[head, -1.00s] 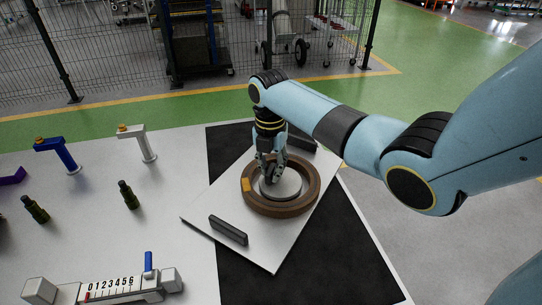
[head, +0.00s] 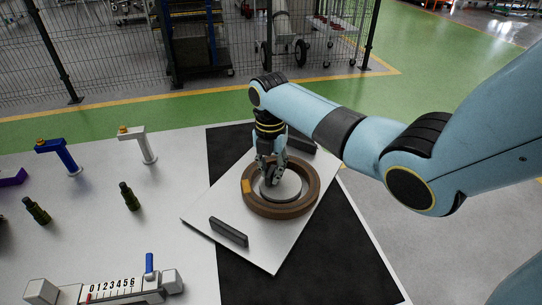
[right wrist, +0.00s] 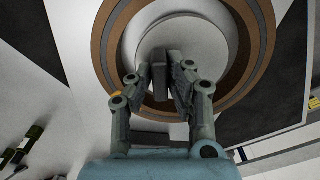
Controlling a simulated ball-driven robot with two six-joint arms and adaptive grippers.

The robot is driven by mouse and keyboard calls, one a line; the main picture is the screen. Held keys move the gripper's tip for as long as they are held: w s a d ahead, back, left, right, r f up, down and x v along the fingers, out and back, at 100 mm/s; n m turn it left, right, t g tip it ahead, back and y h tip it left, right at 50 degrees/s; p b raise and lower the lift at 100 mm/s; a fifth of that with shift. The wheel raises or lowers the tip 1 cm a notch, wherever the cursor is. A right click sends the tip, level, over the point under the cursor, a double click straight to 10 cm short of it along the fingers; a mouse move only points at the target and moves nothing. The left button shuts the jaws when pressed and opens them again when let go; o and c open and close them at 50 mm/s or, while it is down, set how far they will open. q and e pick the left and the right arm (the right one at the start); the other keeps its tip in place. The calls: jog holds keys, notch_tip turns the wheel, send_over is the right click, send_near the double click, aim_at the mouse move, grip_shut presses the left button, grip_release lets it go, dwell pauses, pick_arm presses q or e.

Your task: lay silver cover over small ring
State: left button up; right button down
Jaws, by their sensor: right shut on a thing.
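The silver cover (head: 291,188) is a round pale grey disc. It shows inside the opening of a brown ring (head: 283,211) with a yellow mark on its left side. The ring lies on a tilted-looking white plate (head: 212,205). My right gripper (head: 271,178) points down over the cover. In the right wrist view my right gripper (right wrist: 160,72) is shut on a dark upright piece at the middle of the cover (right wrist: 190,36). A pale gap shows between cover and brown ring (right wrist: 103,45). I cannot tell whether the cover touches what is below. My left gripper is not seen.
Dark bars (head: 228,231) stand on the plate, which lies on a black mat (head: 340,255). To the left are a blue stand (head: 62,155), a white stand (head: 143,146), dark green bottle-like pieces (head: 130,197) and a numbered slider (head: 115,288). A wire fence stands behind.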

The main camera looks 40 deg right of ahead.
aim_at(270, 170)
jog(key=shift+f, duration=0.35)
jog(key=c, duration=1.2)
grip_release()
notch_tip(270, 170, up, 12)
jog(key=shift+w, duration=0.1)
